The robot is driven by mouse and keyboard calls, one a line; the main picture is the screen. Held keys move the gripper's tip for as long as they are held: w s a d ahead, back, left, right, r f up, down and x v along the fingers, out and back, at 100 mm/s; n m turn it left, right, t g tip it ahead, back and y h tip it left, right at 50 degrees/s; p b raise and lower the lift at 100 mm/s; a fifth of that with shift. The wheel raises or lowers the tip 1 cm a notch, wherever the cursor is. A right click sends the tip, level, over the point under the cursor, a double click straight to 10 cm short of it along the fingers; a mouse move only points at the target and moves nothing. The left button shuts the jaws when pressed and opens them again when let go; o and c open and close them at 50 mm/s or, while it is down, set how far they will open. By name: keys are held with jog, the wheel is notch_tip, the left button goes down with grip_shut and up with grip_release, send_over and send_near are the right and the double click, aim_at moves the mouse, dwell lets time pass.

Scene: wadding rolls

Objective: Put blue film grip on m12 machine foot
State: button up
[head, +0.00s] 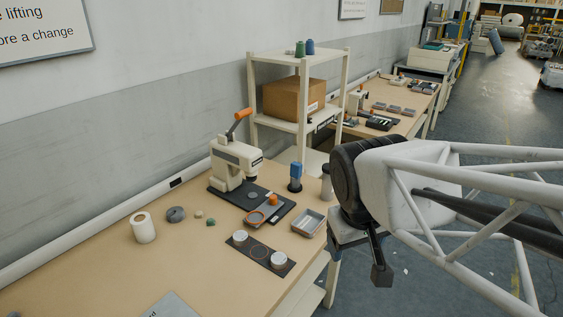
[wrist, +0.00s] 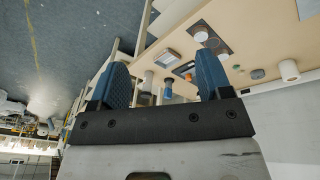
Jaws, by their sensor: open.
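A small upright blue-topped piece with a dark lower part (head: 295,175), which looks like the blue film grip, stands on the tan bench behind the dark board. It also shows small between my fingers in the wrist view (wrist: 167,91), well beyond them. I cannot tell for certain which piece is the m12 machine foot; a dark grey round piece (head: 176,214) lies near the white roll. My gripper (wrist: 162,78) is open and empty, with two blue ribbed fingers apart. In the head view it hangs off the bench's right side, above the floor.
A press with an orange handle (head: 236,160) stands at the bench's back. A grey tray (head: 308,222), a grey cylinder (head: 326,183), a dark mat with white discs (head: 259,249) and a white roll (head: 143,229) are on the bench. A shelf rack (head: 301,58) stands behind. The left front is largely clear.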

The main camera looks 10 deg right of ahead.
jog(key=shift+s+a+f+m+y, duration=0.15)
jog(key=shift+s+a+m, duration=0.1)
jog(key=shift+s, duration=0.3)
jog(key=shift+s+a+m+y, duration=0.1)
jog(key=shift+s+m+y, duration=0.1)
jog(key=shift+s, duration=0.3)
jog(key=shift+s+a+f+m+y, duration=0.15)
jog(key=shift+s+a+m, duration=0.1)
jog(key=shift+s, duration=0.3)
jog(key=shift+r, duration=0.1)
